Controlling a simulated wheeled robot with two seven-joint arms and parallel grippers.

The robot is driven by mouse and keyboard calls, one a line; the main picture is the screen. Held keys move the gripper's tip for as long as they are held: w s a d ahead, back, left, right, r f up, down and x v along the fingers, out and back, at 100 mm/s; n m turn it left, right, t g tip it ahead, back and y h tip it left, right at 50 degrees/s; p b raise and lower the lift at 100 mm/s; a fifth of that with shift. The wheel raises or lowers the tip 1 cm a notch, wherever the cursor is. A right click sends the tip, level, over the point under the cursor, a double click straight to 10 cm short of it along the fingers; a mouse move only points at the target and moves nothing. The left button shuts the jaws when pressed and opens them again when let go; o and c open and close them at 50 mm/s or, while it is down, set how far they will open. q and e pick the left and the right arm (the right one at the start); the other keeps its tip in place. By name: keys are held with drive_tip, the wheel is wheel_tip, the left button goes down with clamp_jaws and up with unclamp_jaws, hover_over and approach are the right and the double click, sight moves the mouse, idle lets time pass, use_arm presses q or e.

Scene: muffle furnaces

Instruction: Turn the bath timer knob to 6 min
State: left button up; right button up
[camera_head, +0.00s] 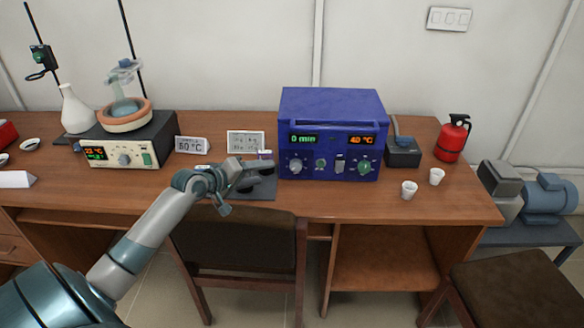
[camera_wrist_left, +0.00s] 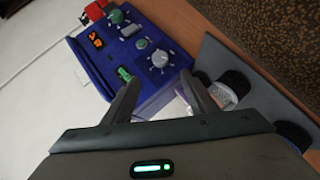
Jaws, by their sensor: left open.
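The blue bath unit (camera_head: 333,108) stands at the back of the bench. Its green display (camera_head: 303,139) reads 0 min and its orange display (camera_head: 361,140) reads 40 °C. The timer knob (camera_head: 296,166), pale with marks around it, is at the left of its front panel. The timer knob also shows in the left wrist view (camera_wrist_left: 160,58), beyond the fingertips and apart from them. My left gripper (camera_head: 258,177) is open and empty, just left of the bath unit. My right gripper is out of view.
A dark plate (camera_head: 262,193) with black round parts lies under my left gripper. A heating unit (camera_head: 125,154) with a flask stands at left. A dark box (camera_head: 403,157), a red extinguisher (camera_head: 452,139) and two white cups (camera_head: 409,190) are at right. Chairs stand before the bench.

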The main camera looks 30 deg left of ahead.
use_arm(q)
approach(294, 167)
drive_tip(key=w, duration=0.2)
drive_tip(key=x, duration=0.2)
drive_tip(key=p+x, duration=0.1)
drive_tip(key=x, duration=0.2)
drive_tip(key=shift+d+f, duration=0.15)
drive_tip(key=shift+f, duration=0.25)
drive_tip(key=shift+w+f, duration=0.3)
drive_tip(key=shift+w, duration=0.3)
drive_tip(key=shift+d, duration=0.1)
drive_tip(key=shift+c, duration=0.4)
drive_tip(key=c, duration=1)
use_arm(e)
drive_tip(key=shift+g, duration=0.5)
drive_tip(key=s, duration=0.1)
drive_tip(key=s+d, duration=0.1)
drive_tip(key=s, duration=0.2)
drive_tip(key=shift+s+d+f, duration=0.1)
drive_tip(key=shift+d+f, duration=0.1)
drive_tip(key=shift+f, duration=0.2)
